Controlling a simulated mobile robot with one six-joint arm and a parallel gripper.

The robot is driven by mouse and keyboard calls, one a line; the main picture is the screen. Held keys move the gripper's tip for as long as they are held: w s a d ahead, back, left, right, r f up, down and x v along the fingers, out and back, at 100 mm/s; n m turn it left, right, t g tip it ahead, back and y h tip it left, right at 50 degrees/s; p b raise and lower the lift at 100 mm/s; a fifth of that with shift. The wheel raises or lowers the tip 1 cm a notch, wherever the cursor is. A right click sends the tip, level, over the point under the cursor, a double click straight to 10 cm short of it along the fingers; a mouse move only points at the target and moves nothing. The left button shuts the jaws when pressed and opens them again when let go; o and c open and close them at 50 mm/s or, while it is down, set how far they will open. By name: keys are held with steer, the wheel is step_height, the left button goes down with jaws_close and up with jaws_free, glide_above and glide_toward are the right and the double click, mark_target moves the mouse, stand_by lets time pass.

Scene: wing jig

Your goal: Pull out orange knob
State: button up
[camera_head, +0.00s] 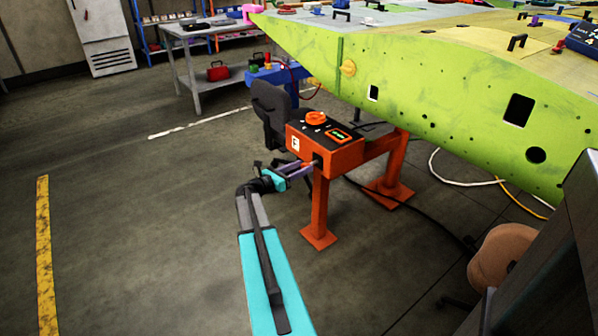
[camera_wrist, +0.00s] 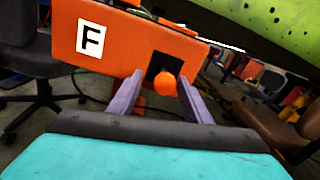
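The orange knob (camera_wrist: 165,84) is a small round ball on a black square plate (camera_wrist: 154,65) on the front face of an orange control box (camera_wrist: 110,40) marked F. In the wrist view my gripper (camera_wrist: 162,90) is open, with one purple finger on each side of the knob. Gaps show between the knob and both fingers. In the head view my gripper (camera_head: 302,168) is at the lower front of the box (camera_head: 335,157). The knob cannot be made out clearly there.
The box stands on orange legs (camera_head: 319,205) beneath a large green wing (camera_head: 440,90). An office chair (camera_head: 270,108) stands behind the box. The floor at left is clear.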

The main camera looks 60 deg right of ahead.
steer(key=shift+s, duration=0.15)
steer(key=p+v, duration=0.1)
steer(key=v, duration=1.2)
steer(key=shift+a, duration=0.35)
steer(key=shift+w, duration=0.25)
